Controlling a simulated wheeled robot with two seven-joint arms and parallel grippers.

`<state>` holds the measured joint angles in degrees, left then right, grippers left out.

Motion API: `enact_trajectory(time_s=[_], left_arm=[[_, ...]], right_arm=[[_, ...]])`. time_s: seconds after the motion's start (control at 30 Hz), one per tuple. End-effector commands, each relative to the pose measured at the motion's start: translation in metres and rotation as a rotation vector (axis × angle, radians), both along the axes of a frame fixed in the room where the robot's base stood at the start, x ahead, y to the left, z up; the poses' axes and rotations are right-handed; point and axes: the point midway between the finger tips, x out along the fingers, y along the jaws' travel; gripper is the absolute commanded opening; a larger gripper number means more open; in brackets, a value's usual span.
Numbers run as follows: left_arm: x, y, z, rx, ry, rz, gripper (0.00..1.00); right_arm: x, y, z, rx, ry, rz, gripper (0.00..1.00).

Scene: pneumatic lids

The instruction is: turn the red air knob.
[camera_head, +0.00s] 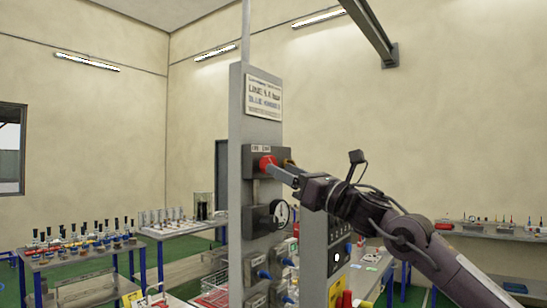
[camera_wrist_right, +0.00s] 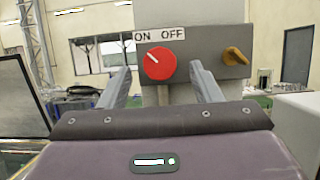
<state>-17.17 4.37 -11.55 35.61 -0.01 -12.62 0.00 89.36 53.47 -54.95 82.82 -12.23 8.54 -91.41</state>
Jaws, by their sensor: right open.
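The red air knob (camera_wrist_right: 160,64) is round with a white pointer line that slants to the upper left, under a white ON OFF label (camera_wrist_right: 159,34). It sits on a grey box. In the head view the knob (camera_head: 267,162) shows on the side of the grey post. My right gripper (camera_head: 282,174) comes in from the right with its fingertips close to the knob. In the wrist view the right gripper (camera_wrist_right: 160,82) is open, one finger on each side of the knob, with gaps to it. I cannot tell whether the tips reach it in depth. My left gripper is not in view.
An orange-yellow lever (camera_wrist_right: 236,56) sits on the grey box right of the knob. Below the knob on the grey post (camera_head: 241,110) are a pressure gauge (camera_head: 281,213) and several blue fittings. Benches with small parts stand at left (camera_head: 85,252) and right.

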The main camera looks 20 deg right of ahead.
Motion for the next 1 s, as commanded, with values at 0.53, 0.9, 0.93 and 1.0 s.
enact_trajectory(time_s=[0.53, 0.9, 0.93, 1.0], left_arm=[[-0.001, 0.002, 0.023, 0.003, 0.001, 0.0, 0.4], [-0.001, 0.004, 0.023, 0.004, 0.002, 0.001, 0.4], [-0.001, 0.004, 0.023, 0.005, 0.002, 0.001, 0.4], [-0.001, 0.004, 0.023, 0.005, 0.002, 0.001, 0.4]], right_arm=[[0.027, 0.021, 0.014, 0.002, 0.0, -0.001, 0.58], [0.027, 0.021, 0.014, 0.002, 0.0, -0.001, 0.16], [0.027, 0.021, 0.014, 0.002, 0.0, -0.001, 0.14], [0.027, 0.021, 0.014, 0.002, 0.001, 0.0, 0.14]])
